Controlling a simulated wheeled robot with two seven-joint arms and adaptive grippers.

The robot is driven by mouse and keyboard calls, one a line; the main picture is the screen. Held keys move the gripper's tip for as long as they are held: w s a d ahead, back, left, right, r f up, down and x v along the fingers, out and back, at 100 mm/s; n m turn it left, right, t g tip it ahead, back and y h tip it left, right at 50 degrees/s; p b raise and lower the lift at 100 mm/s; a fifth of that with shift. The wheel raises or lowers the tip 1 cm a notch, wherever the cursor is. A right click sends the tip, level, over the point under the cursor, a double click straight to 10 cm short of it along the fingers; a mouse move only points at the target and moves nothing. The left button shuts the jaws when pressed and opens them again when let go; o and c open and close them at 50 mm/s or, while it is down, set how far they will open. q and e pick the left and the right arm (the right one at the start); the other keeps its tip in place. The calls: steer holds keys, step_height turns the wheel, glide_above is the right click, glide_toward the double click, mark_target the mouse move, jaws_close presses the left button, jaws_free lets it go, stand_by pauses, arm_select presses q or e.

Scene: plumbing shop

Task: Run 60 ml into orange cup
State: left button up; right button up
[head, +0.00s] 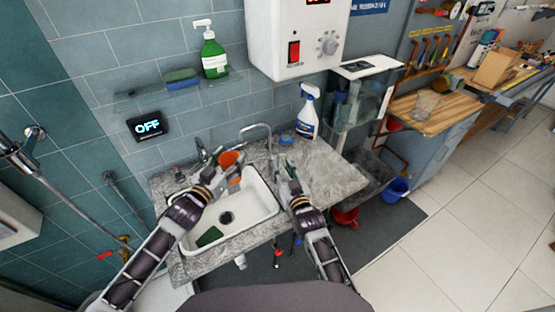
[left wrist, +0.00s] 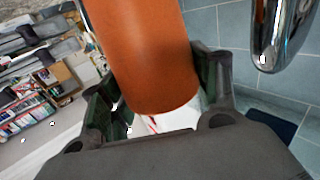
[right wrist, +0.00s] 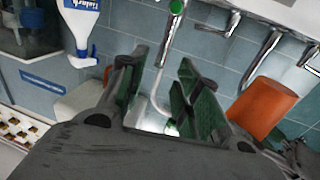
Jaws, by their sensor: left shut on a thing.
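The orange cup (head: 229,158) is above the back of the sink, near the tap spout (head: 256,128). My left gripper (head: 222,176) is shut around it. In the left wrist view the cup (left wrist: 150,60) fills the space between the two fingers, and a chrome spout (left wrist: 272,38) shows beside it; the cup's inside is hidden. No water stream can be made out. My right gripper (head: 283,172) is right of the sink by the tap; the right wrist view shows its fingers (right wrist: 160,92) apart and nothing clearly held. The cup (right wrist: 263,107) also shows there.
The white heater box (head: 297,38) with a red switch and knob hangs above. A dark display (head: 147,126) reads OFF. A spray bottle (head: 308,112) and a blue item (head: 286,140) stand on the counter at right. A green sponge (head: 209,236) lies in the sink (head: 262,207).

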mark_target(278, 160)
steer(key=shift+x, duration=3)
jaws_close()
